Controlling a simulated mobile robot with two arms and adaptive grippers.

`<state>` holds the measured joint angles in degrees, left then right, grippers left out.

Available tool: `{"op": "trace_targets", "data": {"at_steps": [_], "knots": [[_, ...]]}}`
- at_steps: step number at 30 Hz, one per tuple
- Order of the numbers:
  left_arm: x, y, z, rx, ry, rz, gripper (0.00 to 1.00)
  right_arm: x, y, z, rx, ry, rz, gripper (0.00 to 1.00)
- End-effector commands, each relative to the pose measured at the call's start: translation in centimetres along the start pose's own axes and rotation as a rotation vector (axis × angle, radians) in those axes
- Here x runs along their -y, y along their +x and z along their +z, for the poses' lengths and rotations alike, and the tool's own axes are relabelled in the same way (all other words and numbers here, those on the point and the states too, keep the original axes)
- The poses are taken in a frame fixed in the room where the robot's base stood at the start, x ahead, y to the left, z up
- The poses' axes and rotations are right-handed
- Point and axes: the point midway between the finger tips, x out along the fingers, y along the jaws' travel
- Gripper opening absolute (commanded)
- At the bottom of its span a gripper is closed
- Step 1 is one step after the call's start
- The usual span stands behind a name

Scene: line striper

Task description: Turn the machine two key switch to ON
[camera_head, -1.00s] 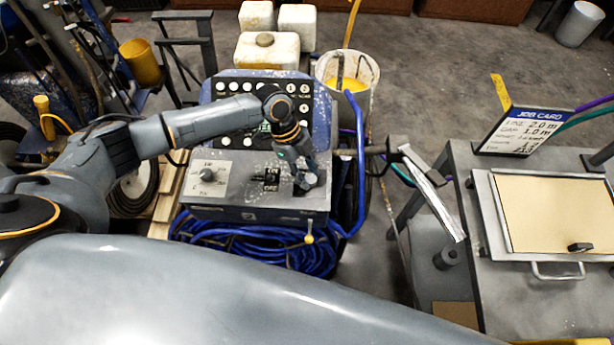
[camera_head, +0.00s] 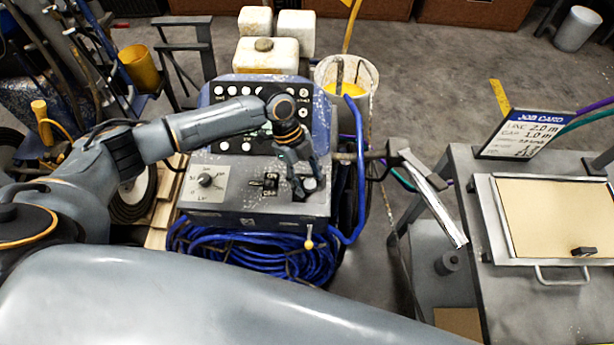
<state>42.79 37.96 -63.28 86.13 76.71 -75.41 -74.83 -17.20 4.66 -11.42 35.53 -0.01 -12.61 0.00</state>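The line striper's blue-framed control panel (camera_head: 235,208) stands in the middle of the head view. Its lower face carries a round dial (camera_head: 205,181) on a pale plate at the left and a dark switch block (camera_head: 263,184) in the middle. A small dark switch on a pale plate (camera_head: 310,184) sits at the right; I cannot read its labels or position. My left gripper (camera_head: 303,180) points down over this right-hand switch and partly hides it. Whether its fingers touch the switch or grip it is too small to tell. My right gripper is out of view.
A job card (camera_head: 520,133) stands on the grey table (camera_head: 545,300) at the right, beside a tan-topped tray (camera_head: 540,262). A bucket (camera_head: 365,82) and white tanks (camera_head: 268,60) are behind the panel. Coiled blue hose (camera_head: 260,255) hangs below it.

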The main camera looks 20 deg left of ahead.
Motion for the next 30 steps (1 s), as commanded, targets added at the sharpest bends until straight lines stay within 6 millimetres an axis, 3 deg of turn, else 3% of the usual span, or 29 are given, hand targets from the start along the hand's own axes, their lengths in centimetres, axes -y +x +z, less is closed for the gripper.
{"op": "trace_targets", "data": {"at_steps": [11, 24, 30], "knots": [[0.1, -1.0, 0.0, 0.001, -0.001, -0.003, 0.54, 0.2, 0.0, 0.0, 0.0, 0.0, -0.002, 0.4], [0.1, -9.6, 0.1, 0.001, -0.001, -0.003, 0.54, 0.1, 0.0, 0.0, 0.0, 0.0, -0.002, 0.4], [0.0, -11.7, 0.0, 0.0, 0.0, -0.001, 0.54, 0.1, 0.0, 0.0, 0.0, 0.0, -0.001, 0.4]]}}
